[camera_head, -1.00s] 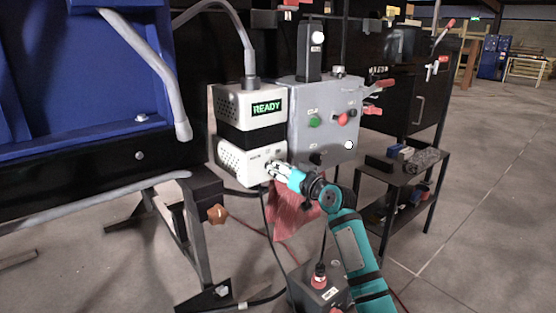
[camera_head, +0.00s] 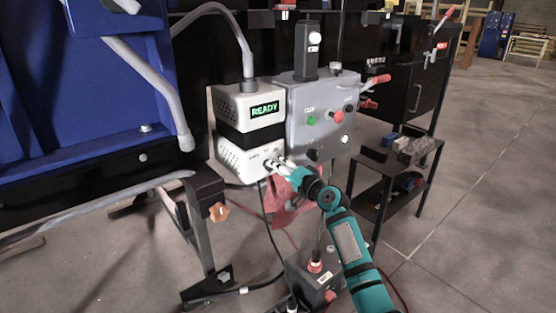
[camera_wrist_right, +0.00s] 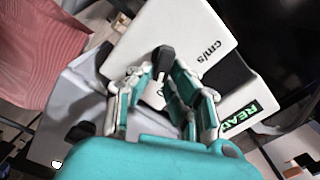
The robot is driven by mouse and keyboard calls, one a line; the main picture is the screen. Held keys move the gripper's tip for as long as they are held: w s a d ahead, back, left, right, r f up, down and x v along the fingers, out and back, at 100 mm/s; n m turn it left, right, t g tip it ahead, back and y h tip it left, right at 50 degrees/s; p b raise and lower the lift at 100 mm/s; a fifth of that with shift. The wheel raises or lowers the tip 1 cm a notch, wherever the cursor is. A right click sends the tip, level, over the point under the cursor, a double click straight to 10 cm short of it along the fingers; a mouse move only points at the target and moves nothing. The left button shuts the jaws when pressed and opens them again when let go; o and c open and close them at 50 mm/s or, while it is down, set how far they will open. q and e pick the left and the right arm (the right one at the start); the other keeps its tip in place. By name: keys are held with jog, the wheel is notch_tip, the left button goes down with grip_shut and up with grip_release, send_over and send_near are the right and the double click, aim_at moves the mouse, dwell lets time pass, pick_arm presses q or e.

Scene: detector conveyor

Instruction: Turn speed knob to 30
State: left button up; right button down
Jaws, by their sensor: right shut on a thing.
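The white detector box (camera_head: 240,158) has a black middle and a green READY display (camera_head: 265,108). My right gripper (camera_head: 272,163) reaches its lower front, where the speed knob sits. In the right wrist view the black knob (camera_wrist_right: 163,56) stands on the white face beside the "cm/s" print, with the READY display (camera_wrist_right: 240,118) to the right. The fingers of my right gripper (camera_wrist_right: 158,88) are closed in around the knob. The knob's scale and pointer are largely hidden, so its setting cannot be read. My left gripper is not in view.
A grey control box (camera_head: 320,135) with green and red buttons stands right beside the detector box. A red cloth (camera_head: 285,208) hangs below. A blue machine (camera_head: 80,70) is at the left, a black shelf (camera_head: 395,185) at the right. A cable drops beneath the detector.

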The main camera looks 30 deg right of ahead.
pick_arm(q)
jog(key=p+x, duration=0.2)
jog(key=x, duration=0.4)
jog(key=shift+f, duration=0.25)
pick_arm(e)
jog(key=m, duration=0.5)
jog(key=shift+d+f, duration=0.1)
jog(key=shift+f, duration=0.2)
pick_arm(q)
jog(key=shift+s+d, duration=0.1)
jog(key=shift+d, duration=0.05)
pick_arm(e)
jog(key=c, duration=1.3)
grip_release()
jog(key=s, duration=0.8)
jog(key=s+d, duration=0.1)
jog(key=s, duration=0.3)
